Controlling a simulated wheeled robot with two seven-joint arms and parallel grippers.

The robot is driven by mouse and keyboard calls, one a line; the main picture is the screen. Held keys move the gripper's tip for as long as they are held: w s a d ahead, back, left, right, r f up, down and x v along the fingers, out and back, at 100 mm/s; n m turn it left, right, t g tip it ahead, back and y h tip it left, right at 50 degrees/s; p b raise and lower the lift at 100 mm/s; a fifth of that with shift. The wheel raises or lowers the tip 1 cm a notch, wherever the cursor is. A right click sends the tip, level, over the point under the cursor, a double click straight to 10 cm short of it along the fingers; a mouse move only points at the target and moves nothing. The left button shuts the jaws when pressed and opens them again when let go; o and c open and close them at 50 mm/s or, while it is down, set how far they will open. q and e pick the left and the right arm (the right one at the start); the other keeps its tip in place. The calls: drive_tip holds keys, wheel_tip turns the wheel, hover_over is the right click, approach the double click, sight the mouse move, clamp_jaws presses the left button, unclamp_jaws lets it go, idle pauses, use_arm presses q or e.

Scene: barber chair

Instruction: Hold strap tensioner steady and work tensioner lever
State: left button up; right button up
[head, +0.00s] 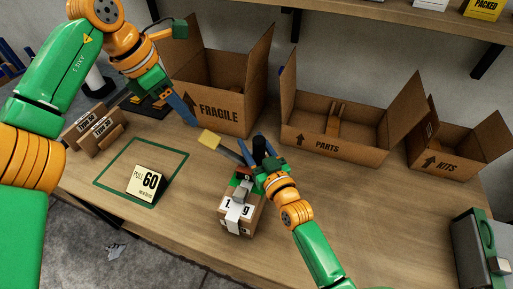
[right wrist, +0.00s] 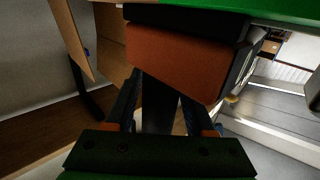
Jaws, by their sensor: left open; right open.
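A small cardboard box (head: 228,226) with a white strap and a number label stands on the workbench. A grey lever with a yellow grip (head: 209,139) slants up and left from the tensioner's area. My left gripper (head: 186,112) is open and empty, above and left of the yellow grip and apart from it. My right gripper (head: 258,160) is open, close behind the tensioner and near the lever's lower end; whether it touches either is unclear.
Open cartons marked FRAGILE (head: 222,111), PARTS (head: 325,143) and KITS (head: 442,165) line the back. A card reading PULL 60 (head: 147,183) stands in a green outline at left. A grey-green case (head: 480,250) is at far right. The bench's right middle is clear.

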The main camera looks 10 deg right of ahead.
drive_tip(key=shift+c, duration=0.2)
use_arm(q)
drive_tip(key=shift+s, duration=0.1)
use_arm(e)
clamp_jaws()
idle(0.4)
idle(0.6)
